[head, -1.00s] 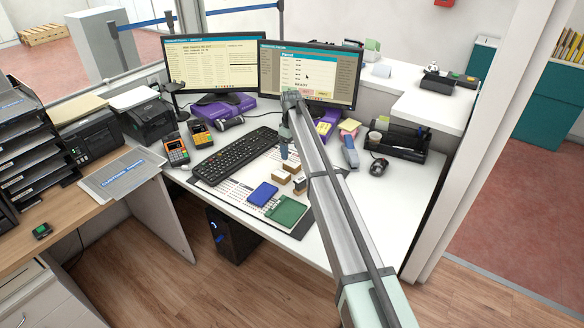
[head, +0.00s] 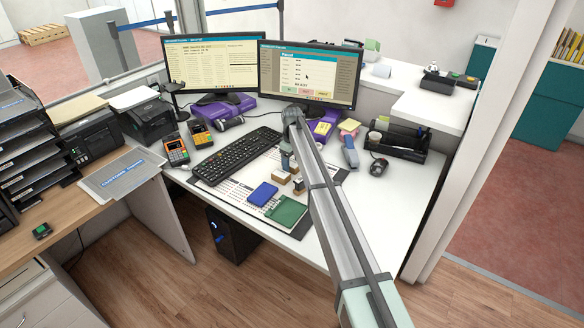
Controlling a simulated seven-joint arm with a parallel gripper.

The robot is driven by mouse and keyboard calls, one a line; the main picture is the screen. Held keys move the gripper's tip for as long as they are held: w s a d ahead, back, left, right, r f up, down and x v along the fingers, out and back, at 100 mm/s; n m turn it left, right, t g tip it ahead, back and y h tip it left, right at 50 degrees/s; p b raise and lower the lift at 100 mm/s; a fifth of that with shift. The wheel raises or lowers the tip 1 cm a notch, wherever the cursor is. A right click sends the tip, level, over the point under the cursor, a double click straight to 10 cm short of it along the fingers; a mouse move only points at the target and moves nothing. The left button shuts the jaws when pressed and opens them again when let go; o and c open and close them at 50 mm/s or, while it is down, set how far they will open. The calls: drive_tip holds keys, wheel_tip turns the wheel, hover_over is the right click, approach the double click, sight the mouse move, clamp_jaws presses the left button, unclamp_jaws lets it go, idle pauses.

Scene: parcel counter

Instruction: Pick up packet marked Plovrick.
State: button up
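No name can be read on any packet at this size, so I cannot tell which one is marked Plovrick. A blue packet (head: 262,194) lies flat on the desk mat, and a green packet (head: 287,211) lies just in front and to the right of it. My gripper (head: 288,164) hangs over the mat behind these two, close to small brown blocks (head: 282,179) that may be stamps. It is small and partly hidden by my arm, so its fingers do not show clearly. I see nothing held in it.
A black keyboard (head: 236,153) lies left of the mat. Two monitors (head: 312,75) stand behind, with purple boxes (head: 240,107) below. Card terminals (head: 176,150) stand at left. A black organiser (head: 398,145) and a mouse (head: 378,167) are at right. The desk's right front is clear.

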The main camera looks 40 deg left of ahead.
drive_tip(key=c, duration=1.1)
drive_tip(key=shift+r, duration=0.15)
